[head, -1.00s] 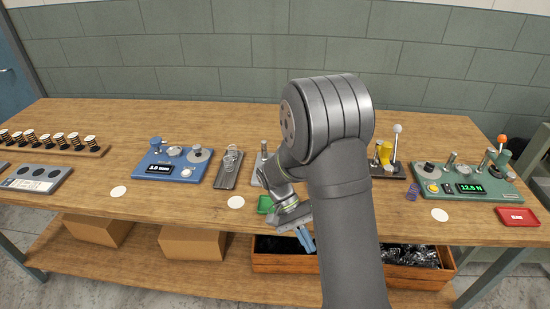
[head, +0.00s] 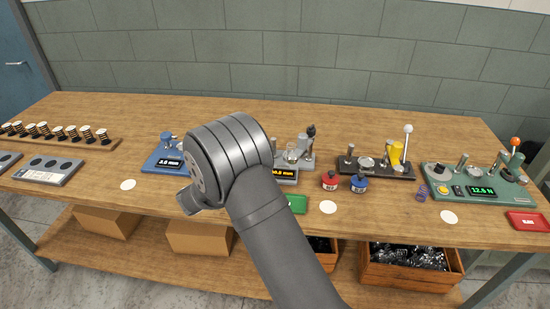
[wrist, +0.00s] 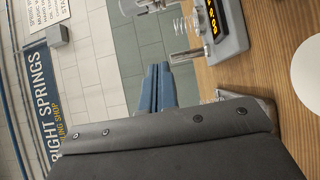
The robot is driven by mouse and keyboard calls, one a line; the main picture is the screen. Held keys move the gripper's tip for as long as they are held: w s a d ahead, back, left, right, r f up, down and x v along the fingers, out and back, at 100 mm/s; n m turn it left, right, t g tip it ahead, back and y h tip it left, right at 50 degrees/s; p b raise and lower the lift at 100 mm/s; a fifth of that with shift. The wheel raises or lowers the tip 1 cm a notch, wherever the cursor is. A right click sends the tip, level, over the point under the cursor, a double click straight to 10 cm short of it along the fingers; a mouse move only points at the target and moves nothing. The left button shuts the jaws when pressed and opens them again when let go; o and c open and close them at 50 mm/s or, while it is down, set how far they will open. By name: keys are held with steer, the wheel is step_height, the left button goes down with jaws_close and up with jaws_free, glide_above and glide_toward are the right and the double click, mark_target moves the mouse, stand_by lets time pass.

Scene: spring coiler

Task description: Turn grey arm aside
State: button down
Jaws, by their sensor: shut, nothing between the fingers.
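A grey device (head: 285,176) with an orange digital display stands mid-bench in the head view, partly behind my arm. It carries a spring, metal posts and a dark-knobbed upright part (head: 311,131). The wrist view also shows the grey device (wrist: 234,38) at the top, with its spring (wrist: 202,18) and a short metal post (wrist: 186,54). I cannot tell which part is the grey arm. My gripper (wrist: 160,68) has blue fingers, shut and empty. In the wrist picture they are left of the post; contact cannot be judged. My own arm hides the gripper in the head view.
A blue device (head: 161,158) is partly hidden behind my arm. Red (head: 330,181) and blue (head: 359,184) pots stand right of the grey device. A black stand (head: 376,171) with a yellow part and a green device (head: 478,188) are farther right. White discs lie along the front.

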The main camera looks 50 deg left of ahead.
mark_target(302, 143)
steer(key=w, duration=0.6)
steer(key=w+a, duration=0.1)
steer(key=w, duration=0.2)
steer(key=shift+w, duration=0.4)
steer(key=d, duration=0.1)
steer(key=w+d, duration=0.1)
steer(key=d, duration=0.1)
steer(key=shift+w+d, duration=0.15)
steer(key=shift+d, duration=0.2)
